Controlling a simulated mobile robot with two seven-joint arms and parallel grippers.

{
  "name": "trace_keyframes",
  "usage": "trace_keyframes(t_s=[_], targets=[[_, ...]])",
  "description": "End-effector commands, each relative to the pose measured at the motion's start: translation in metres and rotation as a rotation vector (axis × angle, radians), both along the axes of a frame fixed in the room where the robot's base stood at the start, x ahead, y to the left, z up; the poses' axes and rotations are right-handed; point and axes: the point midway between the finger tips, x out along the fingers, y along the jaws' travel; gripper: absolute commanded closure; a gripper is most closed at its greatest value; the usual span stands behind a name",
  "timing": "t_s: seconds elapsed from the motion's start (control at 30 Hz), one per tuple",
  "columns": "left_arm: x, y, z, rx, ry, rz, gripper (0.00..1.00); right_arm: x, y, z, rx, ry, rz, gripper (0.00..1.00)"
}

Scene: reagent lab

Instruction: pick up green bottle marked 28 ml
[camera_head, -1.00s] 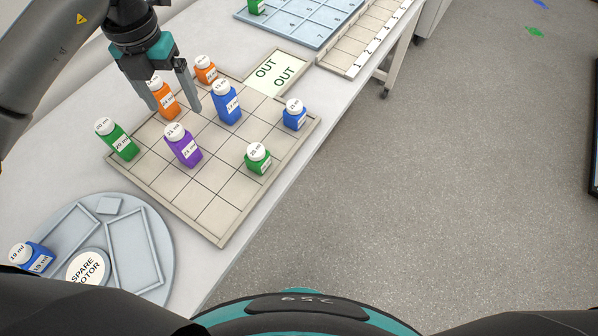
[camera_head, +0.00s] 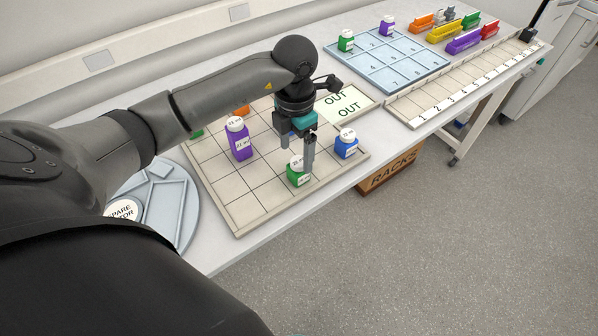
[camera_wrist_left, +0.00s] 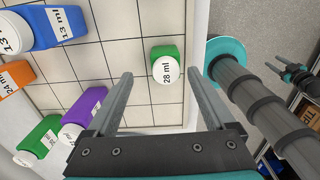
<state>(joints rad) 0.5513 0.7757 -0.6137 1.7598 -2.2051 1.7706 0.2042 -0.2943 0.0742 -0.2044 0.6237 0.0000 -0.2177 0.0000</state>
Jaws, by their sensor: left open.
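The green bottle marked 28 ml (camera_head: 297,177) stands upright on the near right part of the gridded tray (camera_head: 237,217), with a white cap.
A blue bottle (camera_head: 346,146) stands close to the right of the green one. A purple bottle (camera_head: 239,144) stands to the left; an orange one and another green one are partly hidden by my arm. The OUT pad (camera_head: 352,100) lies behind. The tray's front squares are clear.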

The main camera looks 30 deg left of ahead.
Motion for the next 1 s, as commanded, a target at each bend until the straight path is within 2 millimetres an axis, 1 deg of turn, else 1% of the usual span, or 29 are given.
trace_keyframes(t_s=[0.17,0.3,0.43,0.53,0.73,0.77,1.0], targets=[[-0.001,-0.002,-0.012,-0.001,0.002,0.000,0.12,-0.008,-0.004,0.001,-0.006,0.014,0.000,0.50],[-0.004,-0.008,-0.034,-0.003,0.004,0.000,0.12,-0.009,-0.006,0.003,-0.008,0.016,-0.003,0.50],[-0.003,-0.007,-0.050,-0.001,0.001,0.001,0.12,-0.009,-0.007,0.001,-0.009,0.015,-0.004,0.50],[-0.003,-0.007,-0.055,0.000,-0.001,0.000,0.12,-0.009,-0.007,0.001,-0.010,0.015,-0.005,0.50],[-0.003,-0.007,-0.055,0.000,-0.002,0.000,0.12,-0.008,-0.007,0.001,-0.010,0.015,-0.005,0.50],[-0.003,-0.007,-0.055,0.000,-0.002,0.000,0.15,-0.008,-0.007,0.001,-0.010,0.015,-0.005,0.50],[-0.003,-0.007,-0.055,0.001,-0.001,0.000,0.42,-0.008,-0.007,0.001,-0.010,0.013,-0.004,0.50]])
